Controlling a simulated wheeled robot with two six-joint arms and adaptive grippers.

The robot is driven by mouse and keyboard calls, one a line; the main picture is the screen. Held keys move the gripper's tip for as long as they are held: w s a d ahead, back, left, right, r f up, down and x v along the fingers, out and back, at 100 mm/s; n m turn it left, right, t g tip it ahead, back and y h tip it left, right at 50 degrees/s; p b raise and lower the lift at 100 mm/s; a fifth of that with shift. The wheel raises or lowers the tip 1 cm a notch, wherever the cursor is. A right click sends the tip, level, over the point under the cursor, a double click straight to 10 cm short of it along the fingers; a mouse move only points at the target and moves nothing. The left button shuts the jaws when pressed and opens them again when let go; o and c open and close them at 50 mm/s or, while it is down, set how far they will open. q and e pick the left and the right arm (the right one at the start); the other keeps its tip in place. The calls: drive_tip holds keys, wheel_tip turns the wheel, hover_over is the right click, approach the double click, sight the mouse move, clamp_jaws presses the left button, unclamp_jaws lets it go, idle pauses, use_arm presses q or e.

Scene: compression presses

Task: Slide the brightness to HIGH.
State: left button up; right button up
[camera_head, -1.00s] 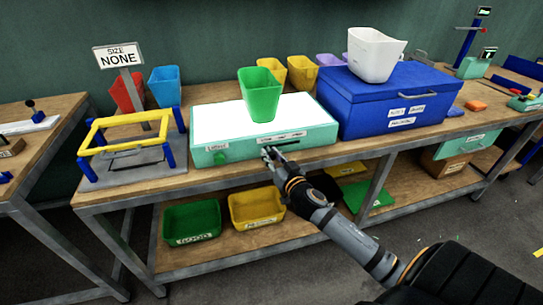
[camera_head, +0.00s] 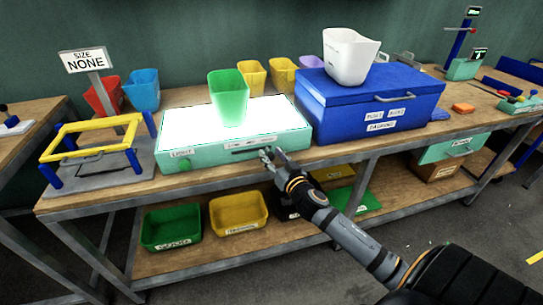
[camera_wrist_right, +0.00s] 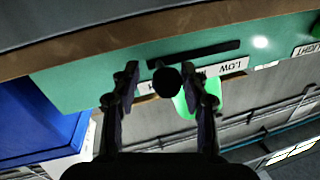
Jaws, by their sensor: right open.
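The light box (camera_head: 200,148) is a teal case with a bright white top, on the bench in the head view. Its front has a dark slot (camera_head: 250,149) above a LOW-to-HIGH label. In the right wrist view the picture is upside down; the black round slider knob (camera_wrist_right: 167,80) is near the left end of the slot, away from LOW, and covers part of the label. My right gripper (camera_head: 268,154) is at the slot's right end. Its open fingers (camera_wrist_right: 165,90) are on either side of the knob, with gaps showing. My left gripper is out of view.
A green bin (camera_head: 228,98) stands on the lit top. A blue lidded box (camera_head: 365,110) with a white bin (camera_head: 349,57) on it is close right of the light box. A yellow frame stand (camera_head: 95,150) is at left. Free floor lies in front.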

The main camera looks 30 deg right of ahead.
drive_tip(key=shift+a, duration=0.1)
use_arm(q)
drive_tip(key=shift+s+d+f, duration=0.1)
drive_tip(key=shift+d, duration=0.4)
use_arm(e)
drive_tip(key=s+a, duration=0.1)
drive_tip(key=s, duration=1.1)
